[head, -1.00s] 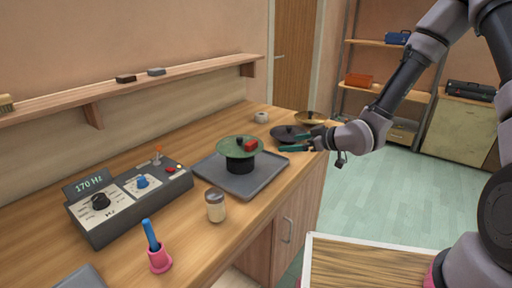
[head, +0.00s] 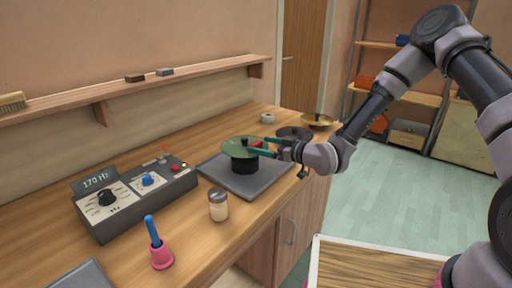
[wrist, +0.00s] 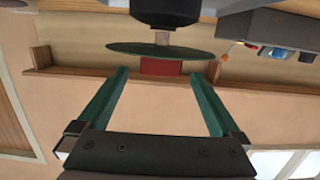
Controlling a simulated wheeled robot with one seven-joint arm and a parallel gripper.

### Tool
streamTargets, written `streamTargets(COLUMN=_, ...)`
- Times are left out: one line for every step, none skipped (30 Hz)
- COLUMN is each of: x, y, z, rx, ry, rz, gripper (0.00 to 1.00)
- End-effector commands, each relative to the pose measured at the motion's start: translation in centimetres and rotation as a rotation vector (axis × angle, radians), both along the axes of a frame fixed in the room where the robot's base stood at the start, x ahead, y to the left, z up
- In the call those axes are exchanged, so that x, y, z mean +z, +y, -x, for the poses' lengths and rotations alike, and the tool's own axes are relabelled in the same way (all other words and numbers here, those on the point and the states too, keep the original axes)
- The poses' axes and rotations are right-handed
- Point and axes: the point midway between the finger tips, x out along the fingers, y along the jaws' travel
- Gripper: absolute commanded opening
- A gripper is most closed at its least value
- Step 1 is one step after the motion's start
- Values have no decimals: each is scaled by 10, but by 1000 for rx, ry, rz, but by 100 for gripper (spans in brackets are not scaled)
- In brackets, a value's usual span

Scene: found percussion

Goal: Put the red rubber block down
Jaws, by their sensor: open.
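The red rubber block (wrist: 161,67) rests on the green disc (head: 236,146), near its right edge in the head view. The disc (wrist: 130,48) sits on a black round stand (head: 243,165), which stands on a grey tray (head: 270,178). My gripper (head: 256,146) has come in from the right at the disc's height. In the wrist view its two green fingers (wrist: 160,73) are spread wide, with the block between the tips and visible gaps on both sides. In the head view the fingers partly hide the block.
A jar (head: 218,206) stands in front of the tray. A tone box with dials (head: 135,198) is to the left, and a pink bell with a blue handle (head: 160,252) is nearer.

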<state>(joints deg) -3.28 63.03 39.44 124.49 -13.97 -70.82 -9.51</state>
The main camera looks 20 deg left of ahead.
Motion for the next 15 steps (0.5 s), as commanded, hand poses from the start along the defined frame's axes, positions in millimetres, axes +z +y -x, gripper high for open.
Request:
streamTargets(x=0, y=9, z=-2, rx=1, ry=-2, rz=-2, gripper=100)
streamTargets(x=0, y=14, z=-4, rx=1, ry=-1, rz=-1, gripper=100)
streamTargets(x=-2, y=18, z=-7, rx=0, ry=0, rz=-1, gripper=100)
streamTargets(x=-2, y=21, z=-8, rx=0, ry=0, rz=0, gripper=100)
streamTargets(x=-3, y=24, z=-9, rx=0, ry=-1, rz=-1, gripper=100)
streamTargets(x=-3, y=27, z=-10, rx=0, ry=-1, rz=-1, gripper=100)
streamTargets(x=-3, y=29, z=-11, rx=0, ry=0, rz=-1, gripper=100)
streamTargets(x=-4, y=30, z=-12, rx=0, ry=0, rz=0, gripper=100)
streamTargets(x=-4, y=31, z=-12, rx=0, ry=0, rz=0, gripper=100)
streamTargets(x=-4, y=31, z=-12, rx=-1, ry=0, rz=0, gripper=100)
streamTargets(x=-4, y=31, z=-12, rx=-1, ry=0, rz=0, gripper=100)
streamTargets(x=-4, y=30, z=-12, rx=-1, ry=0, rz=0, gripper=100)
streamTargets(x=-4, y=30, z=-12, rx=-1, ry=0, rz=0, gripper=100)
streamTargets(x=-4, y=30, z=-12, rx=-1, ry=0, rz=0, gripper=100)
streamTargets(x=-4, y=30, z=-12, rx=-1, ry=0, rz=0, gripper=96)
